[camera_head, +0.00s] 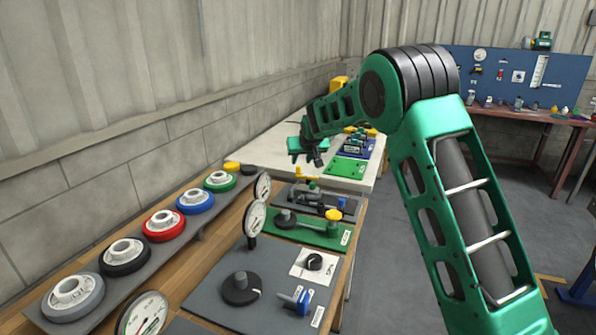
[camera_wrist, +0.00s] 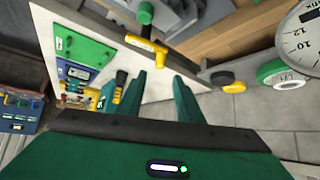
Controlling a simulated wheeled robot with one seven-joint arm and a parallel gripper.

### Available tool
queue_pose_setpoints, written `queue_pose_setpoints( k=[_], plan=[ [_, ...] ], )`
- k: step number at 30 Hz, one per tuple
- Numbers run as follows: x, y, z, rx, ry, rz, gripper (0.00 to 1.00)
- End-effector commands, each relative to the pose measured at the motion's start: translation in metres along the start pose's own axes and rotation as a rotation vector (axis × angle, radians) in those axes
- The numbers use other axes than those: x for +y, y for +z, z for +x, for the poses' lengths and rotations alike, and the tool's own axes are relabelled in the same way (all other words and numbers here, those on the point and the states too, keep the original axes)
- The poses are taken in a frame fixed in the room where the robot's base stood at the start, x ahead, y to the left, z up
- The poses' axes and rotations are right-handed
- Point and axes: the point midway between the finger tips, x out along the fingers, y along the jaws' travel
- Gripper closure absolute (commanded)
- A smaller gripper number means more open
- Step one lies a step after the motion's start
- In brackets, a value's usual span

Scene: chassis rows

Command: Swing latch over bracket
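My gripper (camera_head: 310,152) hangs over the near end of the white table in the head view. In the wrist view its two green fingers (camera_wrist: 160,80) stand apart with nothing seen between them. A yellow bar (camera_wrist: 146,43) with a dark green-topped knob lies beyond the fingertips in the wrist view, apart from them; it may be the latch. In the head view, yellow parts (camera_head: 305,178) stand on a dark grey board just below my gripper. I cannot tell the bracket apart from the other small fittings, nor whether the latch lies over it.
A green board (camera_head: 343,167) and blue board with fittings lie on the white table. Nearer are a green board (camera_head: 300,232) with a yellow knob, a grey board (camera_head: 285,275) and dial gauges (camera_head: 254,219). Coloured round pieces (camera_head: 163,225) line the left rail.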

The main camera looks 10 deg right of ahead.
Motion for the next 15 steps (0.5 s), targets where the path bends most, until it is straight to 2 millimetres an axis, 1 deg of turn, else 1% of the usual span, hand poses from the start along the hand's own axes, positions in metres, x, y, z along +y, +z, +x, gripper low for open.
queue_pose_setpoints(
  k=[1, 9, 15],
  plan=[
    [0.001, 0.002, 0.008, -0.003, 0.001, -0.001, 0.67],
    [0.001, 0.002, 0.053, -0.003, 0.001, -0.001, 0.67],
    [0.002, 0.002, 0.08, -0.003, 0.002, 0.001, 0.67]
  ],
)
